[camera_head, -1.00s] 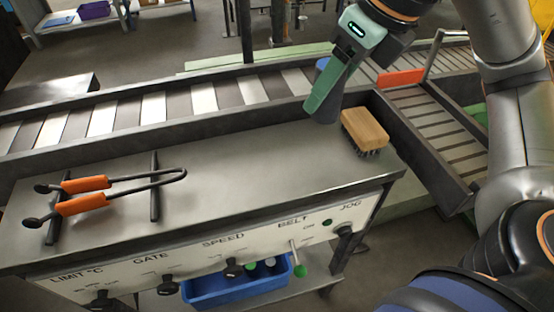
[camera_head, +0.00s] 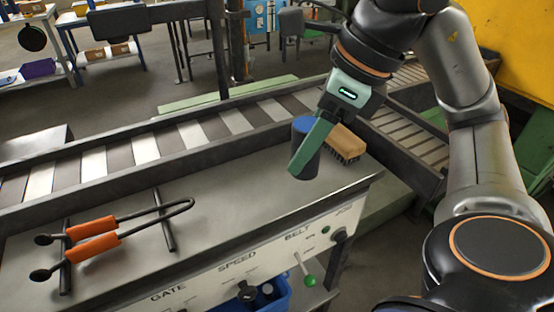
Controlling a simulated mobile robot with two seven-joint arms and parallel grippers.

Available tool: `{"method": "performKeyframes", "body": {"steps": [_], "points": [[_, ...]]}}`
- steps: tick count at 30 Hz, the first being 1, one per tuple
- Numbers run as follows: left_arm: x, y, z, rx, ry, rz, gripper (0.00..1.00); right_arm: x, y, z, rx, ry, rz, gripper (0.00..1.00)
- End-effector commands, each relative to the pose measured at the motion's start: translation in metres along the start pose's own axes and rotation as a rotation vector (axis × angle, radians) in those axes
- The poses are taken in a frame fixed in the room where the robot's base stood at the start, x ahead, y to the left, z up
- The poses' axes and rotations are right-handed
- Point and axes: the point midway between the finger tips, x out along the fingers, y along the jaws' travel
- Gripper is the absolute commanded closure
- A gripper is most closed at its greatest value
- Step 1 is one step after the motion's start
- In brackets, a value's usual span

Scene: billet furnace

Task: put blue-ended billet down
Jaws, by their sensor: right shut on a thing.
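The blue-ended billet (camera_head: 311,163) is a dark upright cylinder with a blue top end. My right gripper (camera_head: 303,152) comes down from the upper right and is shut on it, with a green finger across its near side. The billet is over the grey top of the control desk (camera_head: 232,190), left of the wooden brush. Its lower end looks at or very close to the desk top; I cannot tell if it touches. My left gripper is out of view.
A wooden brush (camera_head: 345,142) lies just right of the billet. Tongs with orange handles (camera_head: 92,229) lie at the left on two dark bars. A slatted conveyor (camera_head: 165,143) runs behind the desk. The middle of the desk top is clear.

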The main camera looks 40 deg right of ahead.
Motion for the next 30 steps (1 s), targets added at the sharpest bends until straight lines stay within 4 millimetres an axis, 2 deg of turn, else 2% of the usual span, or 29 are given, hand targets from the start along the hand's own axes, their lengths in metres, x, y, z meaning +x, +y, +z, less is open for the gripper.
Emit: {"method": "performKeyframes", "body": {"steps": [5,8,18,24,30], "points": [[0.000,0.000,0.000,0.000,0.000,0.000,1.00,0.001,-0.001,0.001,-0.009,-0.004,0.005,1.00],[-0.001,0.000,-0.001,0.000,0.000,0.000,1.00,0.011,-0.006,0.009,-0.011,-0.003,0.009,1.00],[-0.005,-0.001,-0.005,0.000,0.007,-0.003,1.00,0.066,-0.035,0.059,-0.010,-0.003,0.009,1.00],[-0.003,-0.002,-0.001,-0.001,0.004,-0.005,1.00,0.108,-0.048,0.070,-0.009,-0.002,0.006,1.00],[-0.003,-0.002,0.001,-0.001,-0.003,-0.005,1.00,0.126,-0.053,0.075,-0.010,-0.005,0.003,1.00]]}}
